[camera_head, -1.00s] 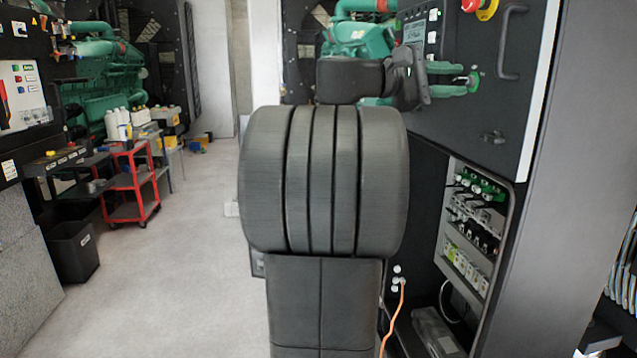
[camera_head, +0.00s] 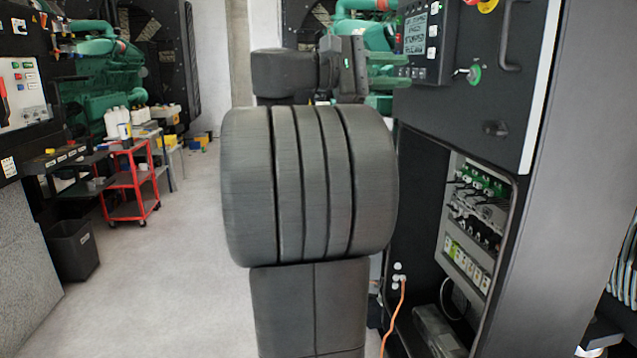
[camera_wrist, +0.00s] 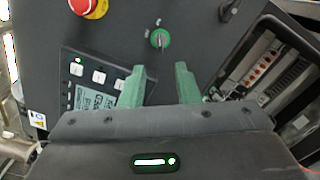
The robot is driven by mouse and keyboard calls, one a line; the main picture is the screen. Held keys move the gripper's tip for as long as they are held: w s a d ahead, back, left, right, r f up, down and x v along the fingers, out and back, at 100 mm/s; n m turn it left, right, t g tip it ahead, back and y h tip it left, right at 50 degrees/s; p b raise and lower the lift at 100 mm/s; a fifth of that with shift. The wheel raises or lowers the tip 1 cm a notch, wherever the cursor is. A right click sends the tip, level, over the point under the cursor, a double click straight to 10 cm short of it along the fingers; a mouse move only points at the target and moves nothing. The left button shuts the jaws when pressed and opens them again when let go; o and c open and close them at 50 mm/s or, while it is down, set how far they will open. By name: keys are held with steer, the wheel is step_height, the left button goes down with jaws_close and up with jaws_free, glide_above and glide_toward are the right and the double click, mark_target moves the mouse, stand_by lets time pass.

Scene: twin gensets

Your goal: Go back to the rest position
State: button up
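My gripper (camera_wrist: 161,84) is open in the wrist view, with a clear gap between its two green fingers and nothing held. In the head view my gripper (camera_head: 391,82) shows beyond my arm, to the left of the black cabinet's control panel. A round green rotary switch (camera_wrist: 160,39) lies beyond the fingertips in the wrist view, apart from them. In the head view the switch (camera_head: 474,75) is clear of my gripper on the cabinet front (camera_head: 465,110). My dark arm fills the middle of the head view and hides what is behind it.
A red emergency button (camera_wrist: 90,6) and a display panel (camera_wrist: 92,100) are close by on the cabinet. The open lower compartment (camera_head: 478,225) holds wiring, and an orange cable (camera_head: 394,318) hangs beside it. A red cart (camera_head: 130,185) stands left; the floor between is clear.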

mark_target(457, 72)
steer(key=d, duration=0.4)
steer(key=w+d+p, duration=0.1)
steer(key=d, duration=0.6)
steer(key=shift+w+d+r, duration=0.1)
steer(key=shift+w+d, duration=0.15)
steer(key=shift+d, duration=0.05)
steer(key=n+p, duration=0.2)
steer(key=p, duration=0.1)
steer(key=shift+r+n, duration=0.25)
steer(key=shift+n, duration=0.15)
steer(key=shift+w+n+p, duration=0.15)
steer(key=shift+n+p, duration=0.65)
steer(key=shift+n, duration=0.2)
steer(key=n+p, duration=0.4)
steer(key=n, duration=0.2)
steer(key=shift+w+n, duration=0.15)
steer(key=shift+n, duration=0.25)
steer(key=shift+s+a+f+n, duration=0.1)
steer(key=shift+a+n, duration=0.05)
steer(key=shift+a, duration=0.75)
steer(key=shift+s+a+f+n, duration=0.1)
steer(key=shift+a+n, duration=0.05)
steer(key=shift+a, duration=0.75)
